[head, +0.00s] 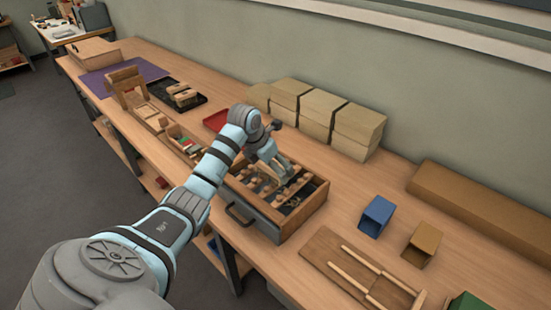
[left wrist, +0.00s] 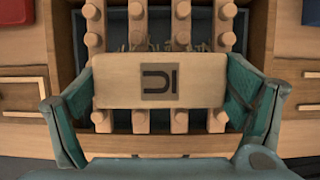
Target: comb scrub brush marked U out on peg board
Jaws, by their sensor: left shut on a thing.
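The scrub brush (left wrist: 120,92) is a pale wooden block with a dark square label; its mark looks like a U turned on its side beside a bar. My left gripper (head: 274,172) is shut on the brush, its teal fingers at the block's two ends in the left wrist view. The peg board (head: 306,211) is a wooden box with a dark inside and rows of round-topped wooden pegs (left wrist: 95,40). The brush is above the pegs, which show on both sides of it; its bristles are hidden, so contact cannot be told. My right gripper is out of view.
Right of the box stand a blue bin (head: 376,216), a brown bin (head: 422,244) and a board with wooden rails (head: 350,262). Stacked cardboard boxes (head: 352,130) line the wall. A red tray (head: 216,119) is behind my arm. Bench between box and bins is clear.

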